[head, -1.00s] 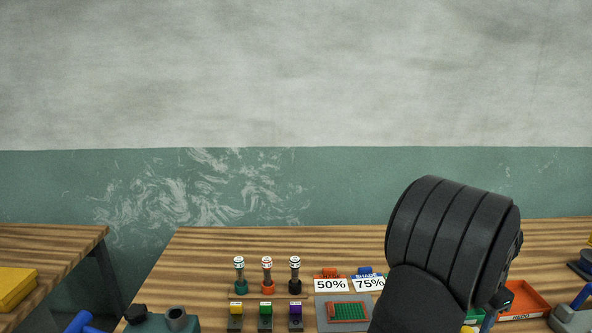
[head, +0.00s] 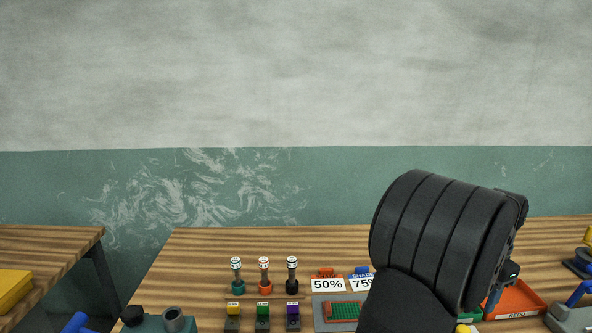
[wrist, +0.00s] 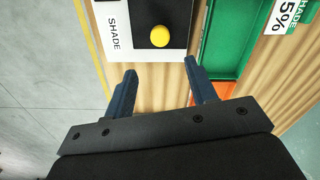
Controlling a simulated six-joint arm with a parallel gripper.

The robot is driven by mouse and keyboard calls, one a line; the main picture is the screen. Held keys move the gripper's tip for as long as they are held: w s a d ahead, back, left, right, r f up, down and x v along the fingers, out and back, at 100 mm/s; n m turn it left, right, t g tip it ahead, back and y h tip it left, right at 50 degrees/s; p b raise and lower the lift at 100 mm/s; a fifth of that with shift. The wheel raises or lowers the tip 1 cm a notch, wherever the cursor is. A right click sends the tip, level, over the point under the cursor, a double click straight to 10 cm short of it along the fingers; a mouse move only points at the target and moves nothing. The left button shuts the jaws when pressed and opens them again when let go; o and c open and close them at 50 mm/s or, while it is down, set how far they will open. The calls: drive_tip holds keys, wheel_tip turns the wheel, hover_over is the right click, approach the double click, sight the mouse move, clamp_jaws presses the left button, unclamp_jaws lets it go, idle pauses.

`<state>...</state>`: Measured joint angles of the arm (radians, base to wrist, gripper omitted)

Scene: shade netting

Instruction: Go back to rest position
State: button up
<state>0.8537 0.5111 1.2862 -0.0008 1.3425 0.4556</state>
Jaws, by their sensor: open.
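My gripper (wrist: 158,85) shows in the wrist view with its two dark blue fingers apart and nothing between them. It is above the bench's edge, near a black block with a yellow knob (wrist: 160,36) that lies ahead of the fingertips. In the head view my black arm (head: 440,240) rises at the right of the bench and hides part of it. The fingers are hidden in that view.
The wooden bench (head: 210,245) carries three stamp-like tools (head: 264,275), small coloured blocks (head: 263,312), a 50% sign (head: 327,285) and a green panel (head: 346,311). An orange-red tray (head: 518,299) is at right. A green tray (wrist: 225,40) is beside my right finger.

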wheel_tip(320, 180, down, 11)
drive_tip(key=shift+r, duration=0.2)
drive_tip(key=a, duration=1.3)
drive_tip(key=shift+f, duration=0.1)
wheel_tip(320, 180, up, 14)
drive_tip(key=a+m, duration=0.1)
drive_tip(key=m, duration=0.2)
drive_tip(key=shift+a, duration=0.15)
drive_tip(key=shift+o, duration=0.2)
drive_tip(key=shift+w, duration=0.1)
drive_tip(key=o, duration=1)
drive_tip(key=a+r, duration=0.2)
drive_tip(key=r, duration=0.1)
drive_tip(key=a+r, duration=0.1)
drive_tip(key=shift+s+a+r, duration=0.15)
drive_tip(key=shift+s+a, duration=0.15)
drive_tip(key=shift+s, duration=0.05)
wheel_tip(320, 180, down, 10)
drive_tip(key=shift+r, duration=0.1)
